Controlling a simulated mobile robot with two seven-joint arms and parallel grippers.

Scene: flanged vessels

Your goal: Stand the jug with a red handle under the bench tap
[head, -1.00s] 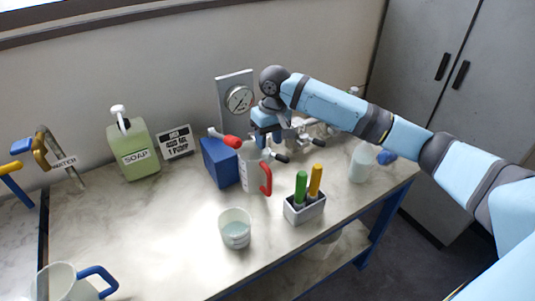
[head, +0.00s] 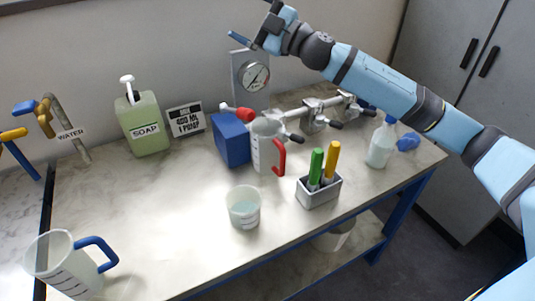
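The jug with a red handle (head: 266,150) stands upright on the bench (head: 130,225), close beside a blue box. It is whitish with dark markings, and its red handle faces right. A metal tap (head: 72,125) with blue and yellow parts rises at the far left, by a "WATER" label. The bench surface below it holds no jug. My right gripper (head: 252,20) is high above the bench, in front of the wall, well above the red-handled jug and apart from it. My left gripper is out of view.
A blue-handled jug (head: 62,265) stands front left. A cup of liquid (head: 243,208), a holder with green and yellow handles (head: 319,194), a soap bottle (head: 143,125), a blue box (head: 231,140) and a spray bottle (head: 382,145) surround the red-handled jug. Valved pipes (head: 318,118) lie behind.

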